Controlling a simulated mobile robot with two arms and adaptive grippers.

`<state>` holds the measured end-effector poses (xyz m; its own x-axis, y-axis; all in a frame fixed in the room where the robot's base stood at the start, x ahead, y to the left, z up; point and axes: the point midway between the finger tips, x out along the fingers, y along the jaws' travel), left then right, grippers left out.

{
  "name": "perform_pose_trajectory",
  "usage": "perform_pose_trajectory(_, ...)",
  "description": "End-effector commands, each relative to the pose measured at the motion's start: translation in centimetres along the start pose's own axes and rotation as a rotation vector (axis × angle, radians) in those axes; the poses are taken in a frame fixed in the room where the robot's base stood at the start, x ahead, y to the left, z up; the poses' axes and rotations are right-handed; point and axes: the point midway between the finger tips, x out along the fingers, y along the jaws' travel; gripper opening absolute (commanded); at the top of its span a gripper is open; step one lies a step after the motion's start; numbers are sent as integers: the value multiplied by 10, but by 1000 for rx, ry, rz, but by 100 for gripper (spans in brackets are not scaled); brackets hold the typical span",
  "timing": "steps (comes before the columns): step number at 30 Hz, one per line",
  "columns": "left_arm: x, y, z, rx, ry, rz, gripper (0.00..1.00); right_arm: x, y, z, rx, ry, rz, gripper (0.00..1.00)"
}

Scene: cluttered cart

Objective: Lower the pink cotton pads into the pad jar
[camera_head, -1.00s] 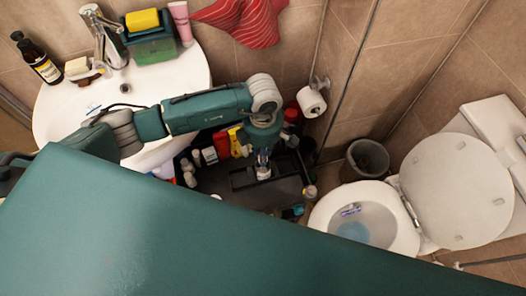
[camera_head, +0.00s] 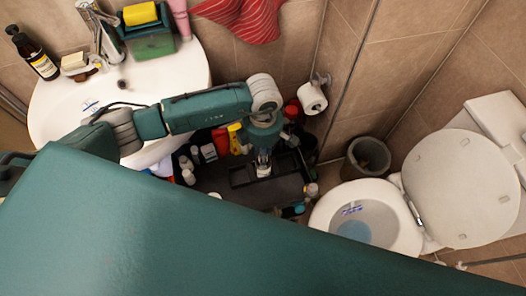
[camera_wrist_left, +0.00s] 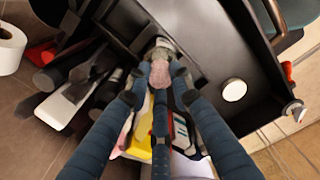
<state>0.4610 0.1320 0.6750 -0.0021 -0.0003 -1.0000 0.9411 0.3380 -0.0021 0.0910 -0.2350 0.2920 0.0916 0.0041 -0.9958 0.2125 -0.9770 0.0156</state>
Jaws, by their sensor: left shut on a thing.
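My left gripper (camera_head: 263,158) reaches down over the dark cart (camera_head: 225,180). In the left wrist view its fingers (camera_wrist_left: 159,77) are shut on the pink cotton pads (camera_wrist_left: 160,74). A pale, glassy jar (camera_wrist_left: 162,46), which looks like the pad jar, stands just beyond the fingertips. It shows as a small whitish shape under the gripper in the head view (camera_head: 263,171). The pads overlap the jar's near side in the wrist view; I cannot tell whether they are inside its mouth. My right gripper is not in view.
Red and yellow bottles (camera_head: 235,139) and several small white containers stand left of the gripper on the cart. A round white item (camera_wrist_left: 234,90) lies to one side. A toilet paper roll (camera_head: 312,98), a bin (camera_head: 367,157) and the open toilet (camera_head: 368,216) are to the right.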

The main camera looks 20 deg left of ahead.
Motion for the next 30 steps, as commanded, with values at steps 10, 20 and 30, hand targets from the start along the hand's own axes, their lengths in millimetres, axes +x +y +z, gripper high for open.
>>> perform_pose_trajectory(10,13,0,0,0,0,0,11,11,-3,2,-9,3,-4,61)
perform_pose_trajectory(20,21,0,0,0,0,0,11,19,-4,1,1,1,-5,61)
perform_pose_trajectory(30,20,0,0,0,0,0,11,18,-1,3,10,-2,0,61)
